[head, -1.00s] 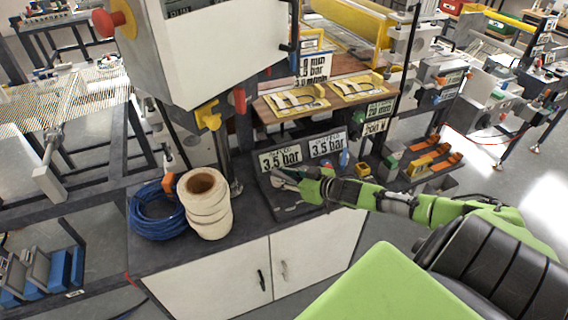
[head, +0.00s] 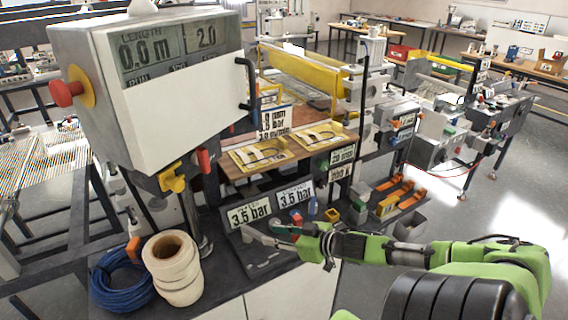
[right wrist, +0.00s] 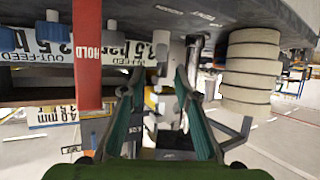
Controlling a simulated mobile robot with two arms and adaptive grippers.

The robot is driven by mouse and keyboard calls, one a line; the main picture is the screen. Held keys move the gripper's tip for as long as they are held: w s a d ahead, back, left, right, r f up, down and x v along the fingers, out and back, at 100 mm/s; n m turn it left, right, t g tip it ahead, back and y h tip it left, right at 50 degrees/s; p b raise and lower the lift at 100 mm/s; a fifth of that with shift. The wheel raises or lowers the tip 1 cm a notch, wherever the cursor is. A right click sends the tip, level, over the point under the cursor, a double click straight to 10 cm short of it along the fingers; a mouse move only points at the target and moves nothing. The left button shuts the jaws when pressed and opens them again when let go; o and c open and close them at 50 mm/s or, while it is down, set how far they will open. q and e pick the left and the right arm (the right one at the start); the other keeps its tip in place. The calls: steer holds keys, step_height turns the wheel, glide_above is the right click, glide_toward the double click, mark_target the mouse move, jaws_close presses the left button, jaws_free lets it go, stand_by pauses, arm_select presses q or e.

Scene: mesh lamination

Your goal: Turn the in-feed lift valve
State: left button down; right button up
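My right gripper (head: 262,234) is over the dark panel in front of the left 3.5 bar sign (head: 249,213) in the head view. In the right wrist view its two green-grey fingers (right wrist: 158,95) stand apart, with a gap between them. A pale grey knob-like part (right wrist: 160,48), possibly the in-feed lift valve, shows beyond that gap; contact cannot be told. The out-feed sign (right wrist: 60,48) is upside down in that view, with a red HOLD tag (right wrist: 87,52) crossing in front. The gripper and arm hide part of the panel in the head view. My left gripper is not in view.
A cream roll (head: 173,270) and a blue hose coil (head: 122,280) stand left of the gripper. A grey control box (head: 170,110) with a red stop button (head: 66,93) overhangs the bench. Yellow-framed plates (head: 258,154) lie on the shelf behind.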

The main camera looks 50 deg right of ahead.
steer(key=shift+v, duration=1.5)
